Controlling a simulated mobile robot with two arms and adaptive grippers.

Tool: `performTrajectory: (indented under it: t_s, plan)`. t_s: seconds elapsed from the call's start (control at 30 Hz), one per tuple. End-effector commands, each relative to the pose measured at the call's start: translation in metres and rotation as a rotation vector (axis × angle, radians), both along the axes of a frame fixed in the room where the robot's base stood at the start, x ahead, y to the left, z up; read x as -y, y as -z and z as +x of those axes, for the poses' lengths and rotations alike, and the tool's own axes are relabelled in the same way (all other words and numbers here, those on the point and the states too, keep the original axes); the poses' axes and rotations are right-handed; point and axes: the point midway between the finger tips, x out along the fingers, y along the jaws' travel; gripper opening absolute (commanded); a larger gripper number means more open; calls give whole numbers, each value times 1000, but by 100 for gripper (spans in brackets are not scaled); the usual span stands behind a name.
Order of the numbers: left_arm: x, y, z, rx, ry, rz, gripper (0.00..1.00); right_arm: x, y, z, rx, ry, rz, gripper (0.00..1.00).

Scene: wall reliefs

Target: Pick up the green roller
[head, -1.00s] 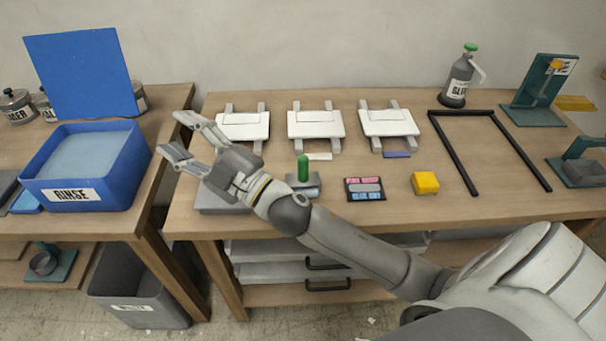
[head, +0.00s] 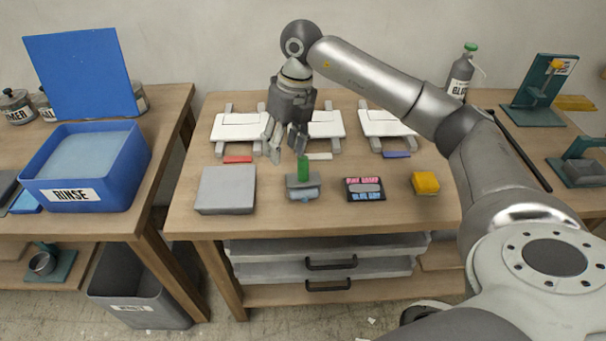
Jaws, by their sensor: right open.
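The green roller (head: 303,168) stands upright on a small grey stand (head: 302,186) near the middle of the table, with its green part on top. My right gripper (head: 286,157) points down, just above and slightly left of the roller. Its fingers are open and empty, and it looks apart from the roller, though the depth between them is hard to judge. My left gripper does not show.
A grey slab (head: 226,190) lies left of the stand; a pink and blue pad (head: 365,189) and a yellow block (head: 425,183) lie right. A blue RINSE tub (head: 85,170) is on the left table (head: 165,100).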

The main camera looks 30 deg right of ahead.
Motion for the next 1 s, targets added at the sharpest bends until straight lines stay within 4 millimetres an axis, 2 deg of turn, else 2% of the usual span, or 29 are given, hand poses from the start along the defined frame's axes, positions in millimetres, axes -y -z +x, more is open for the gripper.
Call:
performTrajectory:
  t_s: [0.03,0.1,0.2,0.5,0.73,0.87,1.0]
  plan:
    - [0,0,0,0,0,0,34,19,-7,-1,-13,29,-57,49]
    - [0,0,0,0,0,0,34,37,-12,-3,-32,60,-112,49]
    - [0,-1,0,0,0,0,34,49,-12,-6,-47,81,-150,49]
    - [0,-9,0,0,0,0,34,48,31,-7,-52,80,-152,49]
    - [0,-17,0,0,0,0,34,45,49,-9,-53,78,-152,49]
    - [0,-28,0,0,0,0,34,41,68,-12,-55,78,-151,49]
    - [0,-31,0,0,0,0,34,40,86,-11,-51,79,-151,49]
